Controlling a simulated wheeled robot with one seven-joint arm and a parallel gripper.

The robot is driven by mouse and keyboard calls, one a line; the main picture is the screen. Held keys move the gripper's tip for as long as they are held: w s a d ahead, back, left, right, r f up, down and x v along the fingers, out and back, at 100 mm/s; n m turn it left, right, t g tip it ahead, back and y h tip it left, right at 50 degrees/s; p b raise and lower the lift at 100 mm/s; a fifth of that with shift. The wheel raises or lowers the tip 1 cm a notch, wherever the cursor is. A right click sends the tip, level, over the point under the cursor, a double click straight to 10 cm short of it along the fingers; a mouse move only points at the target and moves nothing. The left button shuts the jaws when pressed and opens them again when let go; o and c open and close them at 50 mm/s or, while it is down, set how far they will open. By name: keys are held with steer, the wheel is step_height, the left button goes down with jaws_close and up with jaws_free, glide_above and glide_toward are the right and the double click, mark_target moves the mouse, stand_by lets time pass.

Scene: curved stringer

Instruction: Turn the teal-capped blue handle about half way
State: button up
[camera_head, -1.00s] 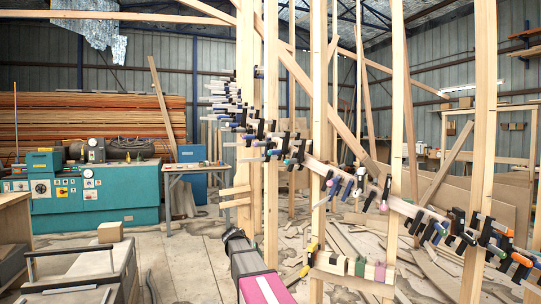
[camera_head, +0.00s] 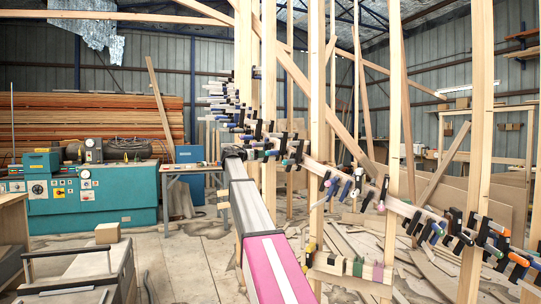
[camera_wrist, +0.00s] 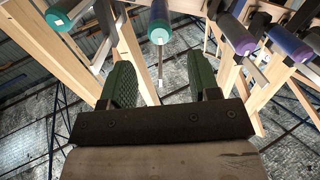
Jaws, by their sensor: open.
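In the wrist view a blue handle with a teal cap (camera_wrist: 160,25) hangs at top centre, ahead of the gap between my fingers and apart from them. My gripper (camera_wrist: 167,77) is open and empty, with green ridged fingers on both sides of the gap. In the head view the dark end of my arm (camera_head: 233,152) is beside the clamp row, left of the near studs. I cannot tell there which handle is the one ahead of my fingers.
Purple-capped handles (camera_wrist: 237,36) hang close by on the right in the wrist view. Several clamps (camera_head: 345,185) line the curved wooden stringer. Upright wooden studs (camera_head: 270,120) stand close to my arm. A small table (camera_head: 193,170) and teal machine (camera_head: 90,205) are left.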

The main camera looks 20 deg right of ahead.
mark_target(270, 153)
steer(key=x, duration=1)
steer(key=shift+w, duration=0.1)
steer(key=c, duration=0.9)
